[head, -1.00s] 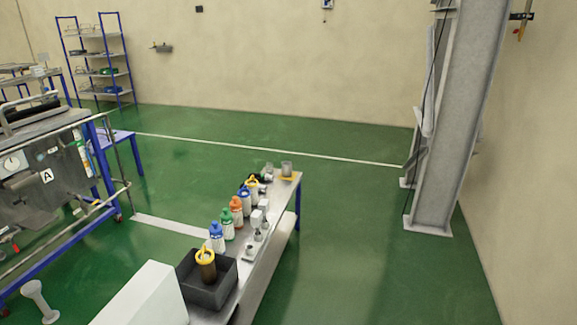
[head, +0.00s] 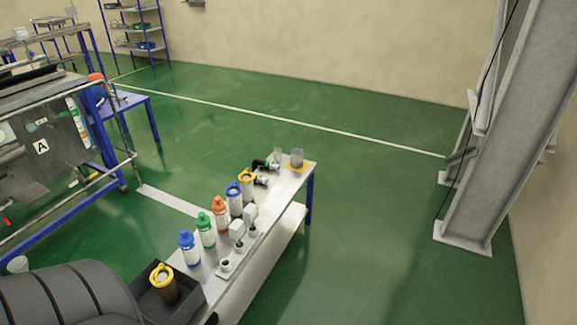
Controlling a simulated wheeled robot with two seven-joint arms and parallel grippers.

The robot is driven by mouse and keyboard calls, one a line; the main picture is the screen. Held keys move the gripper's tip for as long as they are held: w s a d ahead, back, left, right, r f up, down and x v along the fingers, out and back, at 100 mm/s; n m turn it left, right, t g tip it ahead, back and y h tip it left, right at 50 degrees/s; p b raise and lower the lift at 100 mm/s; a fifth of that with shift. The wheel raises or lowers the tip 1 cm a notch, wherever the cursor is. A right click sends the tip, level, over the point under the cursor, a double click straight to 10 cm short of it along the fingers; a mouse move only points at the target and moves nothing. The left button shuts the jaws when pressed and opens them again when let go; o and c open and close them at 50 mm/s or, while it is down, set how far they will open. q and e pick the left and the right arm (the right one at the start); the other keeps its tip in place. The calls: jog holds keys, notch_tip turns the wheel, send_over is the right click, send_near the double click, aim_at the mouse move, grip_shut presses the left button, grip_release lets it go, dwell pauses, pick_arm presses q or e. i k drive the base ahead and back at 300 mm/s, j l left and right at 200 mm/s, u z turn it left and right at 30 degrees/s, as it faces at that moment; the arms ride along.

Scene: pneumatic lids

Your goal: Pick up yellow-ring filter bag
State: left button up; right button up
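A yellow-ring filter bag (head: 248,188) with a pale body stands upright in the row on the narrow metal table, behind a blue-topped bag (head: 235,203). Another yellow-ringed item (head: 163,284), with a dark brownish body, stands in the dark open bin (head: 190,302) at the near end of the table. Neither of my grippers shows in the head view.
Orange- (head: 221,217), green- (head: 206,233) and blue-capped (head: 188,250) containers stand nearer in the row. Small fittings (head: 238,231) line its right side. A grey column (head: 490,170) rises at right; green floor (head: 360,220) between is clear.

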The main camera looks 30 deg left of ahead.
aim_at(245, 179)
jog(key=i+u, duration=0.15)
jog(key=i, duration=0.3)
jog(key=i+l+u, duration=0.2)
jog(key=i, duration=0.2)
jog(key=i+l+u, duration=0.15)
jog(key=i, duration=0.25)
jog(key=i+l+u, duration=0.15)
jog(key=i, duration=0.25)
